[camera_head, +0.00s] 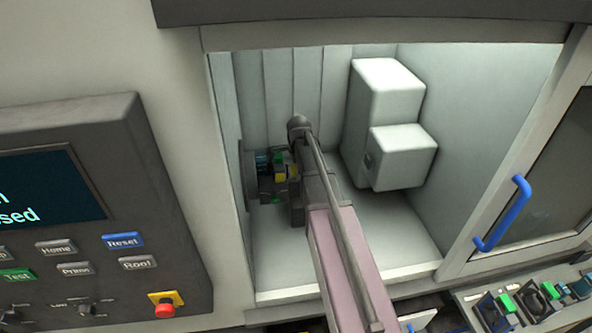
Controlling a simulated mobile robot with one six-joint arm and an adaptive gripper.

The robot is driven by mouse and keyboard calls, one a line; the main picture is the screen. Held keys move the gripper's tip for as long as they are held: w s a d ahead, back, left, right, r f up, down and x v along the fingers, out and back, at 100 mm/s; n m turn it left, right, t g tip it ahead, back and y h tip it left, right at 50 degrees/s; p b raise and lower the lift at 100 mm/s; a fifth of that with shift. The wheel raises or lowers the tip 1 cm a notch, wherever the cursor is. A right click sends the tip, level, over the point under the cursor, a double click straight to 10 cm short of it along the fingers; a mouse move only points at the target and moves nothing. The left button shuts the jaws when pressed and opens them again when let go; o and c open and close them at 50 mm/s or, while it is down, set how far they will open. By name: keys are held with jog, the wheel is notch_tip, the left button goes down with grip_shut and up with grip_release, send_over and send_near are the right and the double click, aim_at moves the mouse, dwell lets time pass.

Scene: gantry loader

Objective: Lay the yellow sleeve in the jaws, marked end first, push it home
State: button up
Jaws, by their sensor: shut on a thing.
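My arm reaches through the open doorway into the machine, and my gripper (284,174) is at the left inside wall.
A pale stepped block (388,125) stands inside at the right. The sliding door with its blue handle (502,213) is at the right. A control panel (90,210) with a red stop button (165,303) is at the left. Trays of parts (530,298) lie at lower right.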

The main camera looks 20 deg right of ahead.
jog(key=shift+w+a, duration=0.2)
jog(key=shift+a, duration=0.45)
dwell(0.6)
jog(key=o, duration=1.3)
jog(key=r+p, duration=0.3)
jog(key=d+r+p, duration=0.1)
jog(key=r+p, duration=0.2)
jog(key=d+r+p, duration=0.1)
jog(key=r+p, duration=0.2)
jog(key=shift+s, duration=0.3)
jog(key=shift+f, duration=0.1)
